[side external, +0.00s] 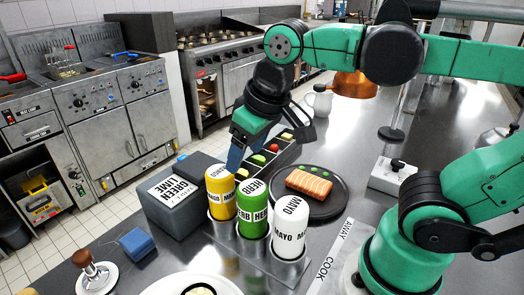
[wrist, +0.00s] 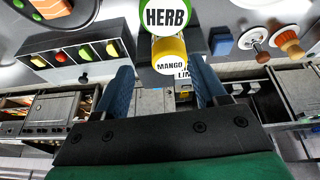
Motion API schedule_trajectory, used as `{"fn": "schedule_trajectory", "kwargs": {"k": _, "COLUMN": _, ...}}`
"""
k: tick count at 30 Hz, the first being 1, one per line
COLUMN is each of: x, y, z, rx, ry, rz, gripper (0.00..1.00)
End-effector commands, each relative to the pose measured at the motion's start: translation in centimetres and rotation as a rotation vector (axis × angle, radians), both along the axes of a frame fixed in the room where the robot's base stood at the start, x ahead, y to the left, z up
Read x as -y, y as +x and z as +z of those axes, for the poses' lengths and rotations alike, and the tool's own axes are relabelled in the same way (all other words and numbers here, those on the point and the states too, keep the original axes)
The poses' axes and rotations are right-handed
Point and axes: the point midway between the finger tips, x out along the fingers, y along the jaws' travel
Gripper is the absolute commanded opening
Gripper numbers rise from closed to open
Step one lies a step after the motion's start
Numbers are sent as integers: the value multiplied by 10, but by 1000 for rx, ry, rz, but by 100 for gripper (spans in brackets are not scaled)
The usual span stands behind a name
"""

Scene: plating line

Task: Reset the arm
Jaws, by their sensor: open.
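My gripper (side external: 235,158) has blue fingers and hangs just behind and above the yellow MANGO bottle (side external: 221,197) in the side view. In the wrist view my gripper (wrist: 165,88) is open, its two fingers wide apart, with nothing held between them. The yellow MANGO bottle (wrist: 169,50) shows beyond the gap, with the green HERB bottle (wrist: 166,18) above it in the picture. In the side view the HERB bottle (side external: 252,210) and the white MAYO bottle (side external: 290,228) stand upright beside MANGO in a metal rack (side external: 272,263). I cannot tell whether a finger touches MANGO.
A grey GREEN LIME box (side external: 180,215) and a blue block (side external: 137,244) stand to the left. A dark plate (side external: 325,211) with salmon (side external: 309,183) and an ingredient tray (side external: 285,157) lie behind the bottles. A white plate (side external: 170,284) is in front.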

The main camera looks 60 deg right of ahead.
Motion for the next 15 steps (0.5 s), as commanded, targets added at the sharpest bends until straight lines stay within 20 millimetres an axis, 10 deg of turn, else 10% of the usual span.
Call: {"fn": "schedule_trajectory", "kwargs": {"k": 15, "x": -9, "y": -10, "z": -55, "rx": 26, "ry": 35, "rz": -43, "gripper": 65}}
